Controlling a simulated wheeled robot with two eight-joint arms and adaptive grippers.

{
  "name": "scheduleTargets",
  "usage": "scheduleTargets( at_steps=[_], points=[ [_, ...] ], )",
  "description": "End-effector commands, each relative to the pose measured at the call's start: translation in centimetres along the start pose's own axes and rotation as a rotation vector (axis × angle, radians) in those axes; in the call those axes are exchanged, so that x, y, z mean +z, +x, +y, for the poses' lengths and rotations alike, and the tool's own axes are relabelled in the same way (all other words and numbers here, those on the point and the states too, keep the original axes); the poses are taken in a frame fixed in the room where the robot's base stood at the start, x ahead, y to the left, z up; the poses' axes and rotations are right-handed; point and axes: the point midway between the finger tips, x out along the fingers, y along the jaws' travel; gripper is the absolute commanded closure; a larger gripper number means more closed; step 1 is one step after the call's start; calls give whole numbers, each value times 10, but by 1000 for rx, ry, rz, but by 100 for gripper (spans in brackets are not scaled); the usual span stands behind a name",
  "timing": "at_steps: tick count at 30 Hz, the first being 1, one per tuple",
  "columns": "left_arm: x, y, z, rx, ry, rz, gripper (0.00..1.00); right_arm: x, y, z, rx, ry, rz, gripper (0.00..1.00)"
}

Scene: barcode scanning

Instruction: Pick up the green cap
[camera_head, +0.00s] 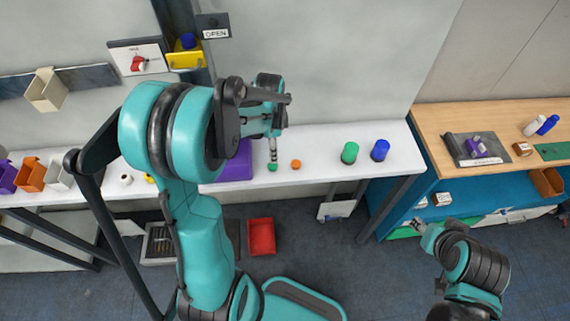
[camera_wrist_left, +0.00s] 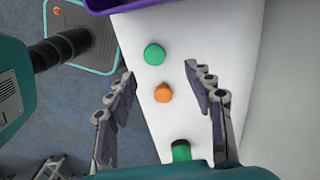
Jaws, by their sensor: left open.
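The small green cap (camera_head: 272,168) lies on the white table, and it shows just beyond my fingertips in the left wrist view (camera_wrist_left: 154,54). An orange cap (camera_head: 296,164) lies beside it, between the spread fingers in the left wrist view (camera_wrist_left: 163,93). My left gripper (camera_head: 273,155) points down above the table close to the green cap. Its fingers also show in the left wrist view (camera_wrist_left: 160,71), wide apart with nothing held. My right gripper (camera_head: 419,225) is low at the right, away from the caps; its jaw state is too small to tell.
A purple bin (camera_head: 237,166) stands left of the green cap. A green bottle (camera_head: 349,153) and a blue bottle (camera_head: 380,150) stand to the right, with clear table before them. A wooden table (camera_head: 436,119) holds a scanner stand. A red bin (camera_head: 261,237) is on the floor.

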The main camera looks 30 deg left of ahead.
Motion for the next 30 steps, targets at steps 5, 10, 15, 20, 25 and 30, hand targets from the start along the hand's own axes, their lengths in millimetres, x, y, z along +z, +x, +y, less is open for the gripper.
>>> scheduleTargets(
  at_steps=[5,10,15,20,25,30],
  points=[
    [0,23,1,1,1,0,47,4,5,0,0,0,0,60],
    [3,46,6,0,0,0,47,6,9,0,0,0,0,60],
    [4,69,8,-1,0,0,47,9,13,0,0,0,0,60],
    [4,75,8,-1,-1,0,47,10,13,0,0,0,0,60],
    [4,74,9,-1,-1,0,50,9,13,0,0,0,0,60],
    [4,74,9,-1,-1,0,83,9,13,0,0,0,0,60]
  ],
)
